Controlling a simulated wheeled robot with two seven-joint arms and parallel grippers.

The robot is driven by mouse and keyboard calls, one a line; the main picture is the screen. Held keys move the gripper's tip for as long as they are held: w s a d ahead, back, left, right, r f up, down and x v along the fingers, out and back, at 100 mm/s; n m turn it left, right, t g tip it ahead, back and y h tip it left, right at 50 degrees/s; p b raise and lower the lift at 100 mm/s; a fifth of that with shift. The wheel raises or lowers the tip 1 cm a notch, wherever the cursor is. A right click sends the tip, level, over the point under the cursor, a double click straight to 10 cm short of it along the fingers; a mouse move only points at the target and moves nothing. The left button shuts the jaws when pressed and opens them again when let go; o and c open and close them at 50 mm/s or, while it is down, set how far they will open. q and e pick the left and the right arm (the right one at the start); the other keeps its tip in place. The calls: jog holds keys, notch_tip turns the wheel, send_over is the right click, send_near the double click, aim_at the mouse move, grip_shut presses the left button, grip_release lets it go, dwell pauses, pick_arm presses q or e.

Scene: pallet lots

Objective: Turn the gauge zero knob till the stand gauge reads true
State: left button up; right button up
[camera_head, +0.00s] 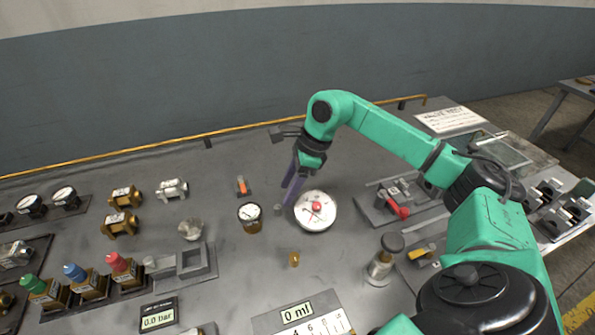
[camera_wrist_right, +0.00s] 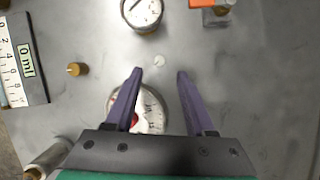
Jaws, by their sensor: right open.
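A small round gauge (camera_head: 250,213) with a white face and brownish body stands mid-table; it also shows at the top of the wrist view (camera_wrist_right: 142,12). A small pale round knob (camera_head: 278,209) sits just right of it, seen as a pale disc in the wrist view (camera_wrist_right: 159,61). A larger white dial (camera_head: 327,217) with a red centre is right of that, partly behind a finger in the wrist view (camera_wrist_right: 152,117). My right gripper (camera_head: 289,196) is open and empty; in the wrist view its fingertips (camera_wrist_right: 160,74) straddle the line to the pale knob. Contact cannot be told. My left gripper is not in view.
A brass knob (camera_head: 293,260) stands in front of the dial. A display (camera_head: 158,317) reads 0.0 bar, another (camera_head: 297,314) 0 ml. A red-handled valve (camera_head: 397,208) is at right, coloured-cap fittings (camera_head: 119,265) at left.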

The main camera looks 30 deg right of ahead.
jog(key=v, duration=0.8)
jog(key=shift+r, duration=0.25)
